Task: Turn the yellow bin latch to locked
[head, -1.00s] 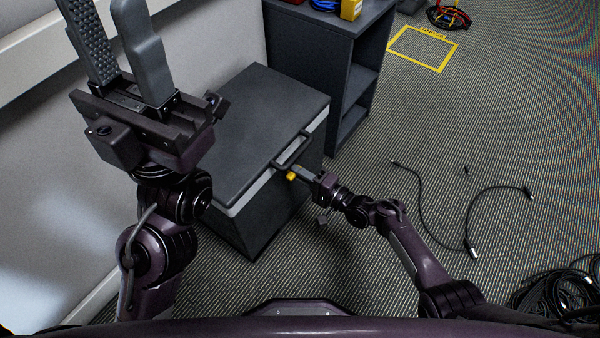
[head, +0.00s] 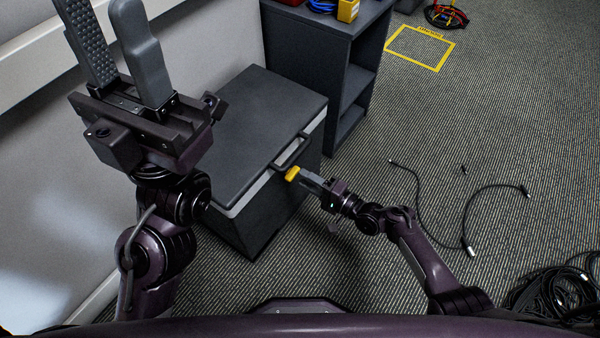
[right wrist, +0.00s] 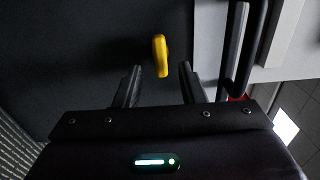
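The yellow latch (head: 292,174) is on the front of the dark bin (head: 262,215), just below the lid's handle. In the right wrist view the yellow latch (right wrist: 160,56) stands lengthwise up the picture, on the dark bin front. My right gripper (right wrist: 157,84) is open, its fingers either side of the latch's line, with the latch beyond the tips and apparently not gripped. In the head view my right gripper (head: 308,179) is at the bin front, close to the latch. My left gripper (head: 108,45) is raised at the upper left, fingers apart and empty.
The bin's dark lid (head: 255,120) is closed, with a handle (head: 291,153) at its front edge. A dark shelf unit (head: 318,55) stands behind. Loose black cables (head: 467,215) lie on the carpet at right. A yellow floor outline (head: 436,69) is farther back.

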